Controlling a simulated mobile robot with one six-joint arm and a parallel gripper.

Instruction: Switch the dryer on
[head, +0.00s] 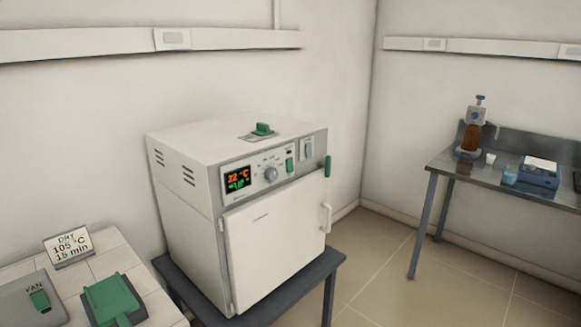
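The dryer (185,225) is a white box oven on a dark low stand in the middle of the head view. Its door (275,240) looks shut, with a white handle (326,218) on its right side. The upper panel has a lit display (238,179) with orange digits reading about 22 °C and green digits below, too small to read surely. A grey knob (271,174), a small green switch (290,164) and a grey switch plate (307,150) sit to its right. A green tab (327,167) is at the panel's right end. My gripper is not in view.
A tiled bench (105,253) at the lower left bears a sign (68,246) reading DRY 105 °C 15 min, a grey FAN box (28,303) and a green tray-like piece (113,300). A metal table (440,168) with a brown bottle stands right. Floor between is clear.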

